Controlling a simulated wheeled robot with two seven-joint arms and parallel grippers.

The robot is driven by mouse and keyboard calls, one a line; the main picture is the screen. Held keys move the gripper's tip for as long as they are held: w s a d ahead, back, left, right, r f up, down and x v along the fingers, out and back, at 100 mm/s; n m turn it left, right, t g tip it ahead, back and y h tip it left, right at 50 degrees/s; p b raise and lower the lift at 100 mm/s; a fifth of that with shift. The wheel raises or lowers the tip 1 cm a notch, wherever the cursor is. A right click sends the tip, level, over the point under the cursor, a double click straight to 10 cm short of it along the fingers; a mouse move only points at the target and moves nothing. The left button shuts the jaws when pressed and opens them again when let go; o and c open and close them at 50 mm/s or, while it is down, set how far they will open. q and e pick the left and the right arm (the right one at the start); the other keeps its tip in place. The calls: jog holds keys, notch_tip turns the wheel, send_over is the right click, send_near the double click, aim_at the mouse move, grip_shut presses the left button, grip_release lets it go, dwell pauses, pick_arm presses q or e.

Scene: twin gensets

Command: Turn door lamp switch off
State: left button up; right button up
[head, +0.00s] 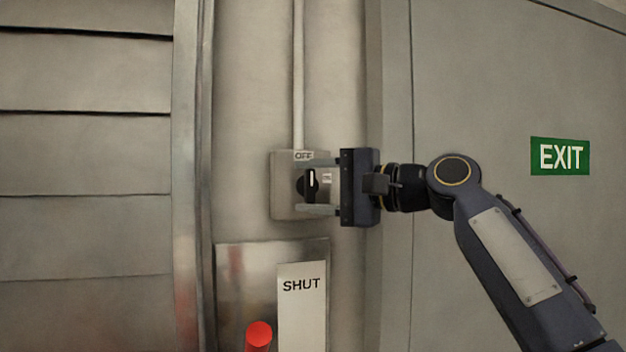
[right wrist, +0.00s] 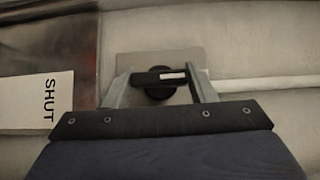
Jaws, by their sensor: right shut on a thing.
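The door lamp switch is a grey box (head: 283,190) on the wall with a black rotary knob (head: 309,188). The knob's white mark stands upright and points up at the OFF label (head: 304,156). A second small label (head: 327,177) at the knob's right is too small to read. My right gripper (head: 301,186) reaches in from the right, one finger above the knob and one below, shut on it. In the right wrist view the fingers (right wrist: 162,86) sit at either end of the black knob bar (right wrist: 152,77). My left gripper is not in view.
A conduit (head: 298,75) runs up from the box. Below it are a metal plate (head: 235,290), a white SHUT sign (head: 301,315) and a red-ended handle (head: 259,335). A grey door with a green EXIT sign (head: 560,156) is at right, slatted panels (head: 85,150) at left.

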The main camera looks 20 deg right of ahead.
dwell(0.3)
jog(key=o, duration=1)
jog(key=b+v, duration=0.2)
jog(key=v, duration=0.5)
jog(key=shift+s+d, duration=0.25)
jog(key=shift+d, duration=0.05)
